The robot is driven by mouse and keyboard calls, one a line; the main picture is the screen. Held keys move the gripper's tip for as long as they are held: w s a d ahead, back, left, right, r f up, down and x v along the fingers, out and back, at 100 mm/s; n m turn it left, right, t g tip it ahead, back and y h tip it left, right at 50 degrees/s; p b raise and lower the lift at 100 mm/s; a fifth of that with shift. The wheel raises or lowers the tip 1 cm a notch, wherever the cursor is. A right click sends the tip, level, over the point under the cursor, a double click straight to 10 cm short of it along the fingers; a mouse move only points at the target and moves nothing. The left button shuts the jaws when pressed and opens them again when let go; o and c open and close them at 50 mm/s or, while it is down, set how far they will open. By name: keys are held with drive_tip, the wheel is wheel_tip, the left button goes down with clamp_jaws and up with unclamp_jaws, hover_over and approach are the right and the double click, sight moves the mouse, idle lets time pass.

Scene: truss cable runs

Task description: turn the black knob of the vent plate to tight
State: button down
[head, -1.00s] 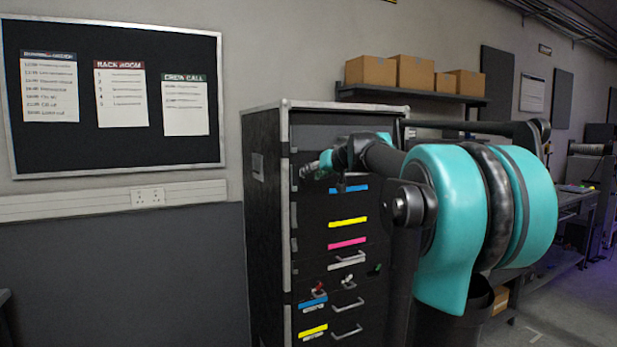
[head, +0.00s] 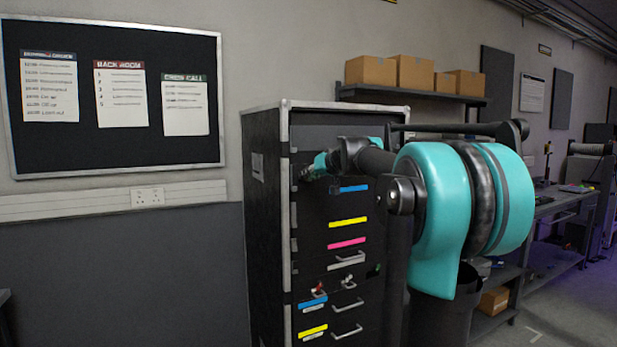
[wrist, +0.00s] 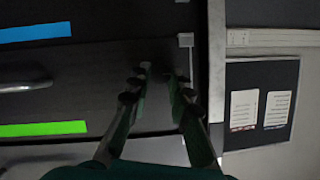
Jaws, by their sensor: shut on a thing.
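The tall black rack case (head: 262,220) stands centre in the head view with drawers and panels on its front. My gripper (head: 304,172) is at the upper left of that front, close to its left edge frame. In the wrist view my gripper (wrist: 160,88) reaches to a dark panel (wrist: 100,88) between a blue strip and a green strip, near the case's edge. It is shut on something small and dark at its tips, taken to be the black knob. The knob blends into the dark panel, and its turn position cannot be read.
Blue (head: 354,188), yellow (head: 347,223) and pink (head: 347,243) strips and several pale handles lie below my gripper. Red-and-white small parts (head: 318,287) sit lower down. A notice board (head: 115,165) hangs at left. A shelf with boxes (head: 371,70) is behind the case.

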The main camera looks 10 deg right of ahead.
idle(0.3)
drive_tip(key=m+y, duration=0.1)
drive_tip(key=m, duration=0.1)
drive_tip(key=m+y, duration=0.1)
drive_tip(key=m, duration=0.1)
drive_tip(key=m+y, duration=0.1)
drive_tip(key=m, duration=0.1)
drive_tip(key=shift+w+d+f+y, duration=0.15)
drive_tip(key=shift+d+f+y, duration=0.1)
drive_tip(key=shift+d+y, duration=0.15)
drive_tip(key=m+y, duration=0.1)
drive_tip(key=m, duration=0.1)
drive_tip(key=m+t, duration=0.1)
drive_tip(key=m, duration=0.1)
drive_tip(key=shift+f+y, duration=0.2)
drive_tip(key=shift+y, duration=0.2)
drive_tip(key=shift+f+m+t+y, duration=0.15)
drive_tip(key=shift+m+t+y, duration=0.15)
drive_tip(key=shift+m, duration=0.75)
drive_tip(key=shift+f+m+t+y, duration=0.1)
drive_tip(key=shift+m+t+y, duration=0.15)
drive_tip(key=shift+m, duration=0.8)
drive_tip(key=c, duration=1.4)
unclamp_jaws()
drive_tip(key=shift+o, duration=0.2)
